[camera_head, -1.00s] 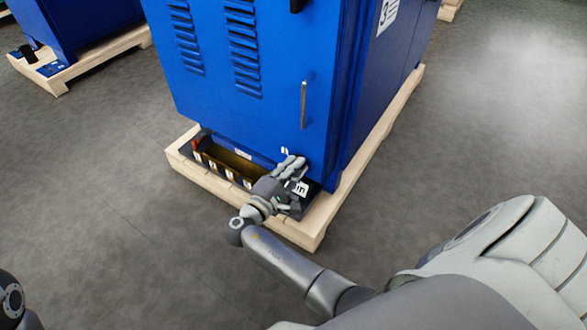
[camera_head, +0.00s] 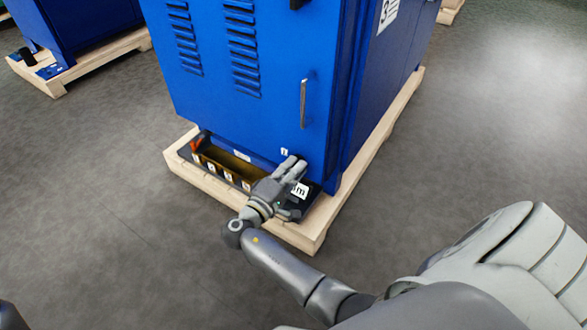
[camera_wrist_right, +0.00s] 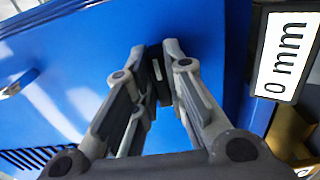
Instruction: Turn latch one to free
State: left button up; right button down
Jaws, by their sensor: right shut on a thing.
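My right gripper (camera_head: 295,163) is low at the front right corner of the blue cabinet (camera_head: 240,110). In the right wrist view, the right gripper (camera_wrist_right: 163,75) has its fingertips closed around a small dark latch (camera_wrist_right: 156,82) on the blue panel. The fingers hide most of this latch, so its exact angle is hard to tell. In the head view it is hidden behind the hand. My left gripper is not in view.
A long open bin (camera_head: 225,162) with numbered tags and a red piece (camera_head: 197,144) lies left of the hand. A white mm sign (camera_wrist_right: 284,55) stands close beside the fingers. A wooden pallet (camera_head: 372,150) carries the cabinet.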

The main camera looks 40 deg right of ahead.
jog(key=c, duration=1.6)
grip_release()
jog(key=shift+o, duration=0.6)
jog(key=v, duration=0.7)
jog(key=shift+a, duration=0.2)
